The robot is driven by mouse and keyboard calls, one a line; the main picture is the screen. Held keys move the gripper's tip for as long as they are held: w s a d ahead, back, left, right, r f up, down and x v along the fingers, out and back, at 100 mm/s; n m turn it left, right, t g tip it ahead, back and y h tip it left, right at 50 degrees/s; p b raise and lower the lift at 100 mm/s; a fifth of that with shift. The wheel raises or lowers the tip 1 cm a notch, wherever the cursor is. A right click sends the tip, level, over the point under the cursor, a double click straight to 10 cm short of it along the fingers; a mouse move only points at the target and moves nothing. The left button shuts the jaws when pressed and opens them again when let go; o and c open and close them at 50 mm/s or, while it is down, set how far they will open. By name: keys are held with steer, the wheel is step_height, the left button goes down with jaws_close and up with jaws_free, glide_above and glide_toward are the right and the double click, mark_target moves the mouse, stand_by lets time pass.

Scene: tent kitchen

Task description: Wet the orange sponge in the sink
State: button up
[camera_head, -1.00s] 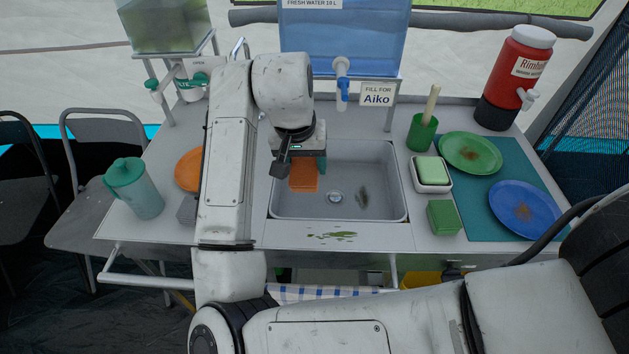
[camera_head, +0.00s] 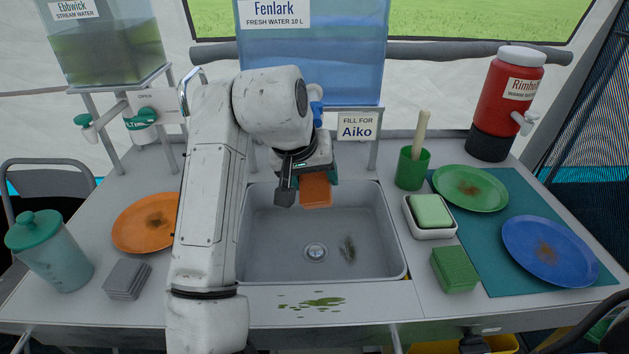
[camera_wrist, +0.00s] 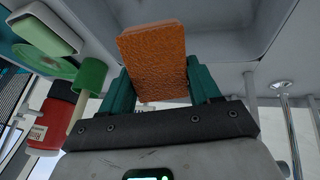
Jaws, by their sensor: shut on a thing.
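The orange sponge (camera_head: 316,190) is held between the two teal fingers of my gripper (camera_head: 318,182). My gripper is above the back part of the grey sink (camera_head: 290,262). The wrist view shows the sponge (camera_wrist: 154,60) clamped between the fingers of my gripper (camera_wrist: 160,84). The sink basin has a drain and a dark smudge, and no standing water shows in it. The blue tap (camera_head: 316,106) of the Fenlark fresh water tank (camera_head: 340,55) is just behind and above my gripper, partly hidden by my arm.
A soap dish with green soap (camera_head: 431,211), a green sponge stack (camera_head: 454,269) and a green cup with a brush (camera_head: 412,167) stand right of the sink. An orange plate (camera_head: 146,222), grey pads (camera_head: 127,279) and a teal pitcher (camera_head: 50,252) are at left. Green spills (camera_head: 312,302) mark the front edge.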

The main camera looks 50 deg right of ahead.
step_height(320, 180, down, 11)
steer(key=b, duration=0.8)
steer(key=shift+r, duration=0.2)
stand_by(0.6)
step_height(320, 180, up, 9)
steer(key=p, duration=0.8)
steer(key=shift+f+p, duration=0.15)
steer(key=shift+p, duration=0.15)
stand_by(1.9)
